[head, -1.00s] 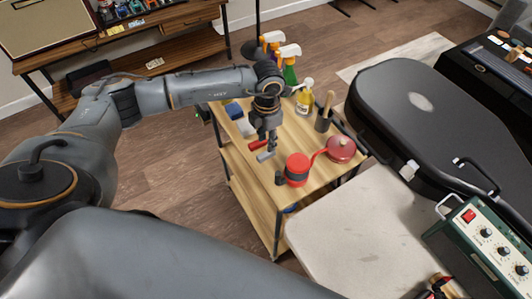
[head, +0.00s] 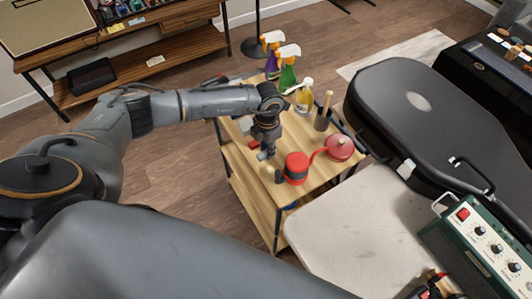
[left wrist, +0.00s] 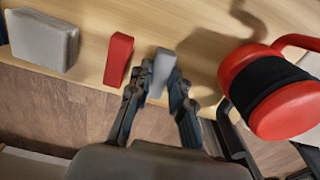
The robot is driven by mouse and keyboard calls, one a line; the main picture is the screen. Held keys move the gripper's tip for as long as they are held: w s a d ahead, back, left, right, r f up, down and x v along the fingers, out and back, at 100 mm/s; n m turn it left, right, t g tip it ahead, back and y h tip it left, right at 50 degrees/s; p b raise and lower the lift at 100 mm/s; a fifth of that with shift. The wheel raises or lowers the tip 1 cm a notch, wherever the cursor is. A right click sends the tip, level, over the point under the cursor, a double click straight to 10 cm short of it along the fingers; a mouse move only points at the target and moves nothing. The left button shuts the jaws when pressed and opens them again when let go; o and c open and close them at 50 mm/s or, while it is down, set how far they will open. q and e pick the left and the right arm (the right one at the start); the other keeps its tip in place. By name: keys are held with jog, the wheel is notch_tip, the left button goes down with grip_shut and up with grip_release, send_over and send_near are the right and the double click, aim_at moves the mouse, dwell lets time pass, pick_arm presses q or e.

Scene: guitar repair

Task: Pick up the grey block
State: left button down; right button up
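A small narrow grey block (left wrist: 161,72) is between the fingertips of my left gripper (left wrist: 160,84) in the left wrist view. The fingers sit close along both its sides, with little or no gap; I cannot tell whether they press on it. In the head view my left gripper (head: 266,147) points down low over the wooden cart top (head: 318,172), with the small grey block (head: 265,155) at its tips. A larger, wider grey block (left wrist: 42,38) lies farther left in the left wrist view.
A red block (left wrist: 118,60) lies just left of the fingers.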

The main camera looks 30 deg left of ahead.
pick_arm(q)
jog(key=shift+r, duration=0.1)
jog(key=shift+r, duration=0.2)
notch_tip(320, 180, up, 2)
jog(key=shift+w+r+b, duration=0.1)
jog(key=shift+b, duration=0.8)
jog(key=s+d+r+b, duration=0.3)
jog(key=s+r, duration=0.7)
jog(key=s, duration=0.4)
jog(key=shift+r, duration=0.15)
jog(key=shift+d, duration=0.1)
